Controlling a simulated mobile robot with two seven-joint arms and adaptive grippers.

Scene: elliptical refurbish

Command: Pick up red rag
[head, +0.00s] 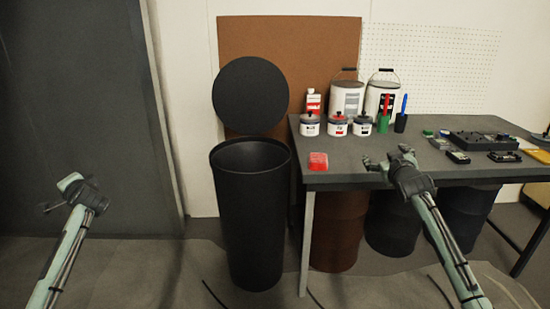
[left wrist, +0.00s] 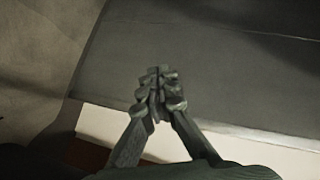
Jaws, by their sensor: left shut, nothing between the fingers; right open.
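The red rag (head: 318,161) is a small folded red cloth lying near the left front corner of the dark table (head: 340,179) in the head view. My right gripper (head: 388,158) is open and empty at the table's front edge, to the right of the rag and apart from it. My left gripper (head: 66,193) is at the far left, away from the table. In the left wrist view it (left wrist: 160,90) is shut with nothing between its fingers. The rag does not show in that view.
A tall black bin (head: 250,215) stands left of the table, its round lid (head: 250,96) raised behind it. Paint buckets (head: 346,100), small cans (head: 310,125) and a red-and-white bottle (head: 313,103) stand behind the rag. Dark tools (head: 482,140) lie on the right. Drums (head: 338,230) stand under the table.

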